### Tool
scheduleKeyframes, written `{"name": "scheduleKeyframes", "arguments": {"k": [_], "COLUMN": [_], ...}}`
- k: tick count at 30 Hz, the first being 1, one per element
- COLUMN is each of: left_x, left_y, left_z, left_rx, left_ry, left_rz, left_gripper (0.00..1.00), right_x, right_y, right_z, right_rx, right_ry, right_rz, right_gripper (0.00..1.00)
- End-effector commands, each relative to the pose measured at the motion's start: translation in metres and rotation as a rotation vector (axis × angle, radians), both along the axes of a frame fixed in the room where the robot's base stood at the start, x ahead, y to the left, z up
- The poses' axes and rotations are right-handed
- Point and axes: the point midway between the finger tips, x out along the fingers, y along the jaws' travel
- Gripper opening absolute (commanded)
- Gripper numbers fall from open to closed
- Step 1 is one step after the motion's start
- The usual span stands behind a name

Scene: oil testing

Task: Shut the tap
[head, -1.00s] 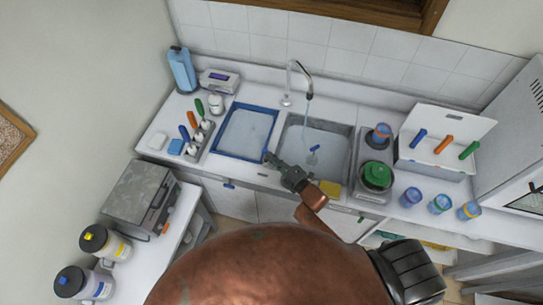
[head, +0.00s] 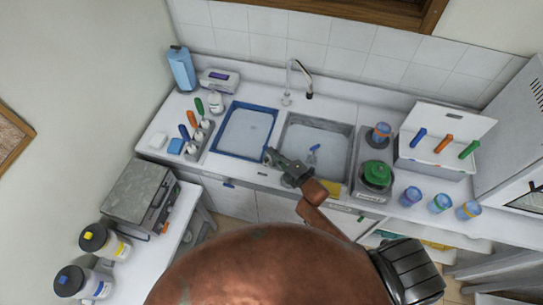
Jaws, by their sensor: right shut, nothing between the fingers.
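The tap (head: 301,68) stands behind the sink (head: 338,127), with a thin curved spout and a pale base at the counter's back. No water stream shows under its spout. A small blue piece (head: 314,150) stands in the sink; what it is I cannot tell. My right gripper (head: 269,155) is shut and empty, at the sink's front left corner, apart from the tap and nearer to me. My left gripper is out of view.
A blue-rimmed tray (head: 217,147) lies left of the sink. A bottle rack (head: 190,153) stands farther left. A green-topped jar (head: 376,174) stands right of the sink, with several lidded cups beyond. A yellow sponge (head: 331,188) lies at the front edge.

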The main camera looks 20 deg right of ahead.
Motion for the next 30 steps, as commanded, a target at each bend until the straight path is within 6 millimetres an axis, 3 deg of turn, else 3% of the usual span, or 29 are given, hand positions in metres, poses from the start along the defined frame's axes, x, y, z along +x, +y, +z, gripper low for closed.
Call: {"name": "scheduleKeyframes", "arguments": {"k": [8, 15, 21, 30], "left_x": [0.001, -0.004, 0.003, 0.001], "left_y": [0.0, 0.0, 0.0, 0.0], "left_z": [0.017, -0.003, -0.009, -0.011], "left_rx": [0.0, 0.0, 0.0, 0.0], "left_ry": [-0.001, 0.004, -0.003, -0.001], "left_rz": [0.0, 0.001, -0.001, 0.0], "left_gripper": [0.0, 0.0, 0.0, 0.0], "right_x": [-0.025, -0.074, -0.102, -0.114], "right_y": [-0.012, -0.029, -0.04, -0.046], "right_z": [0.009, 0.013, 0.019, 0.024], "right_rx": [-0.001, -0.002, -0.002, 0.0], "right_ry": [0.003, 0.001, 0.001, -0.001], "right_rz": [0.006, 0.012, 0.014, 0.011], "right_gripper": [0.0, 0.0, 0.0, 0.0]}}
